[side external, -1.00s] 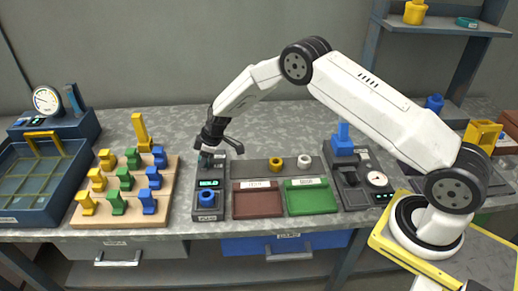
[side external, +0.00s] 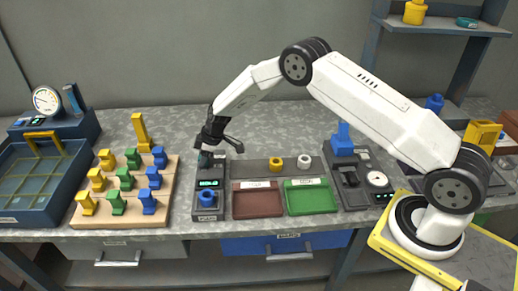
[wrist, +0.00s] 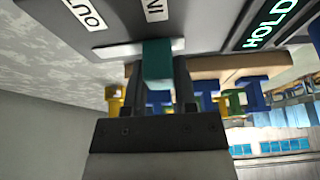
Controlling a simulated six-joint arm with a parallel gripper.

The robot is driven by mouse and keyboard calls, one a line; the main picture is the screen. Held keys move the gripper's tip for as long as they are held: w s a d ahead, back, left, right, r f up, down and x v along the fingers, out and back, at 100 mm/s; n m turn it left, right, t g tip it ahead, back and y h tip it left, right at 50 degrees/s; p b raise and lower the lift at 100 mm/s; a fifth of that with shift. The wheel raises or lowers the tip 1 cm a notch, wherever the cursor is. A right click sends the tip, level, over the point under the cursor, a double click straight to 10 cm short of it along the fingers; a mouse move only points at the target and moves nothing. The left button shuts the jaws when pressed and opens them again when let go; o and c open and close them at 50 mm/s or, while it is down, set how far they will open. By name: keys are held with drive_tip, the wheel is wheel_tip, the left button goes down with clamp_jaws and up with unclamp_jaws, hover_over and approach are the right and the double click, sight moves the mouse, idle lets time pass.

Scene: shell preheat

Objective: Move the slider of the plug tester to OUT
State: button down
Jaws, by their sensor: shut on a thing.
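The plug tester (side external: 210,208) is a long dark grey box on the bench, with a lit green display (side external: 208,183) and a blue plug (side external: 207,197) at its near end. My gripper (side external: 206,158) is at its far end. In the wrist view my gripper (wrist: 158,70) is shut on the teal slider knob (wrist: 157,58), with one finger on each side. The display reads HOLD (wrist: 270,24). My gripper hides the knob in the side view.
A wooden board (side external: 122,218) with yellow, green and blue pieces stands left of the tester. A brown tray (side external: 258,204) and a green tray (side external: 310,200) lie to its right. The bench behind is clear.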

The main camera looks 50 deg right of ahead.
drive_tip(key=shift+w+d+r, duration=0.15)
drive_tip(key=shift+w+d, duration=1.45)
drive_tip(key=shift+w, duration=0.1)
drive_tip(key=shift+c, duration=2)
unclamp_jaws()
drive_tip(key=shift+s, duration=0.1)
drive_tip(key=v, duration=0.7)
drive_tip(key=shift+r, duration=0.3)
drive_tip(key=shift+d, duration=0.15)
drive_tip(key=shift+s, duration=0.15)
